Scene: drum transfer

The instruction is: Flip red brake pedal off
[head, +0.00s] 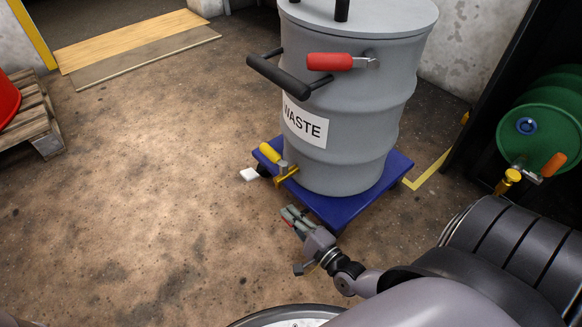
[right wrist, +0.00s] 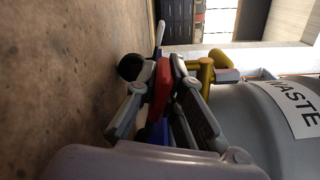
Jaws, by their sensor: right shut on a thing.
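My right gripper (head: 290,216) is low by the near edge of the blue drum dolly (head: 398,166). In the right wrist view the red brake pedal (right wrist: 157,92) lies between the two fingers of my right gripper (right wrist: 164,84), which are shut on it. A black caster wheel (right wrist: 130,67) and a white lever (right wrist: 160,36) show just beyond the pedal. The grey waste drum (head: 345,120) stands upright on the dolly. My left gripper is not in view.
A yellow-handled tap (head: 270,153) sticks out low on the drum, close to my right gripper. A white piece (head: 250,174) shows at the dolly's left corner. A green drum (head: 540,130) lies in a dark rack at right.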

